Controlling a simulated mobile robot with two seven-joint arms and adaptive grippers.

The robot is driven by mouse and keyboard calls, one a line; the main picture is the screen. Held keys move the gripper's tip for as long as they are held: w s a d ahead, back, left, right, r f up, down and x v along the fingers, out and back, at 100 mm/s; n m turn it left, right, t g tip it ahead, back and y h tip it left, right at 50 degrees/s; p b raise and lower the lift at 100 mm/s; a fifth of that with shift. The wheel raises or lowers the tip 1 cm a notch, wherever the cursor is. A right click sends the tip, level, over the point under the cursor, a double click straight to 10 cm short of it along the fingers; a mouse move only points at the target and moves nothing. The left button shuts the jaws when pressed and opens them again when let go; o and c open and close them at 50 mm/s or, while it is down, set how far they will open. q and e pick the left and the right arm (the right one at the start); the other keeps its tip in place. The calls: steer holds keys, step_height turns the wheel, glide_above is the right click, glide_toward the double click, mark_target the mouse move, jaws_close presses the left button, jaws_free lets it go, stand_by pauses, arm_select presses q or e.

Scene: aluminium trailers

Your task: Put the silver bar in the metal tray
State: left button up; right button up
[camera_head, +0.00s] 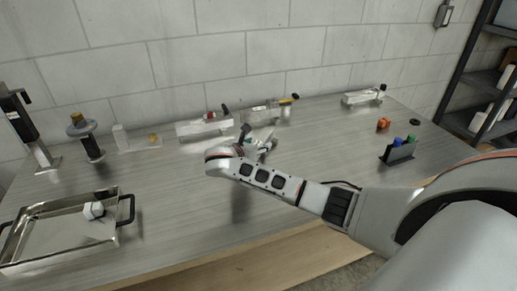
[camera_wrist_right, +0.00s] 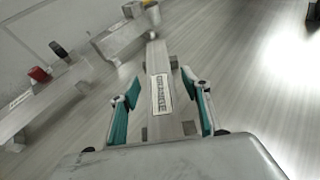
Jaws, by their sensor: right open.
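A silver bar (camera_wrist_right: 160,92) with a printed label lies between the two teal-padded fingers of my right gripper in the wrist view. The gripper (camera_wrist_right: 163,98) is open, with a gap on each side of the bar. In the head view my right gripper (camera_head: 262,144) is over the middle of the table, and my wrist hides most of the bar. The metal tray (camera_head: 45,240), shallow with dark handles, is at the left front of the table. A small white and dark faceted part (camera_head: 93,210) lies in it. My left gripper is not in view.
Clamp-like metal fixtures (camera_head: 203,128) stand along the back, one with a red knob (camera_wrist_right: 38,74). A dark stand (camera_head: 90,145) and a tall gauge (camera_head: 22,120) are at left. An orange part (camera_head: 383,123) and a marker holder (camera_head: 398,153) are at right. The table between tray and gripper is clear.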

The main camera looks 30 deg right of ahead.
steer(key=shift+r, duration=0.1)
jaws_close()
